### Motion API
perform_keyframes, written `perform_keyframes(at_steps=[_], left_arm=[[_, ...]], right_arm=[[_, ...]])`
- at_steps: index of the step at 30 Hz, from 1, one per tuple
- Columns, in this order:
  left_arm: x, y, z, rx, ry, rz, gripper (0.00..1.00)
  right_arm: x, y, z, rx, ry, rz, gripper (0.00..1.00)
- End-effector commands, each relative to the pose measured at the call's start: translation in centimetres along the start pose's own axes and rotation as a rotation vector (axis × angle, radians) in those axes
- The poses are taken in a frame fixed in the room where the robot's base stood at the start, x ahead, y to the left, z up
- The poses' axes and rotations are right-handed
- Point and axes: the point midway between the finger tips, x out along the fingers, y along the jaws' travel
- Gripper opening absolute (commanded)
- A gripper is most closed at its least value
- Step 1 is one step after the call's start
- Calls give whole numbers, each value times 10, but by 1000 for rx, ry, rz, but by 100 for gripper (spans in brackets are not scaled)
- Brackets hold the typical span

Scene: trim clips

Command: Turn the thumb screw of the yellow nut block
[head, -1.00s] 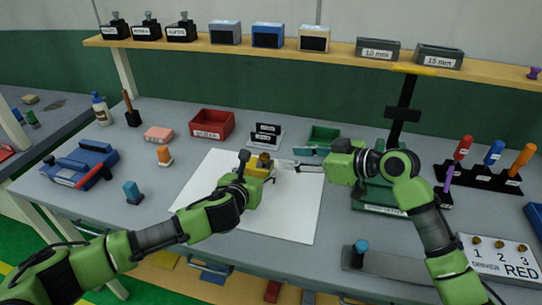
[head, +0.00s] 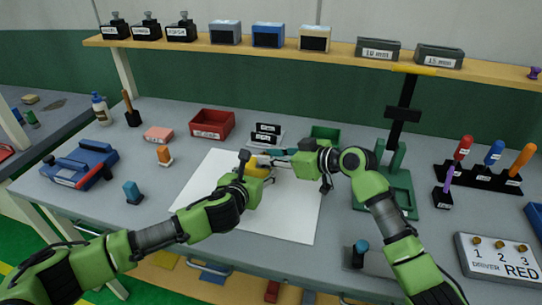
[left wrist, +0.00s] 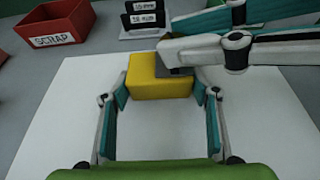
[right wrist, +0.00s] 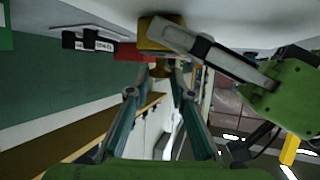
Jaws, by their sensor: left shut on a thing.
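The yellow nut block (left wrist: 152,80) sits over the white sheet, between the fingers of my left gripper (left wrist: 160,90), which is shut on its sides. In the head view the block (head: 257,160) is partly hidden by my left gripper. My right gripper (head: 277,159) reaches in from the right at the block. Its fingers (left wrist: 185,42) cover the block's right top corner and a dark grey part in the left wrist view. In the right wrist view the brass-coloured thumb screw (right wrist: 162,68) shows between its fingertips, which look apart; contact cannot be made out.
A red scrap bin (head: 212,124), small black labelled holders (head: 267,131) and a green bin (head: 324,136) stand behind the sheet. A green fixture (head: 396,190) stands to the right. The white sheet's front (head: 280,215) is clear.

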Motion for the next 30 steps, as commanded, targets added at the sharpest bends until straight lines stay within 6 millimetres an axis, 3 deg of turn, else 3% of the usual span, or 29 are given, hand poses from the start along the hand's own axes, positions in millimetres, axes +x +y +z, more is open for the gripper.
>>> perform_keyframes(at_steps=[8,30], left_arm=[[0,0,0,0,1,1,29],[0,-1,0,0,0,-2,29]], right_arm=[[0,-1,2,7,-5,18,0],[3,-10,3,148,-7,348,0]])
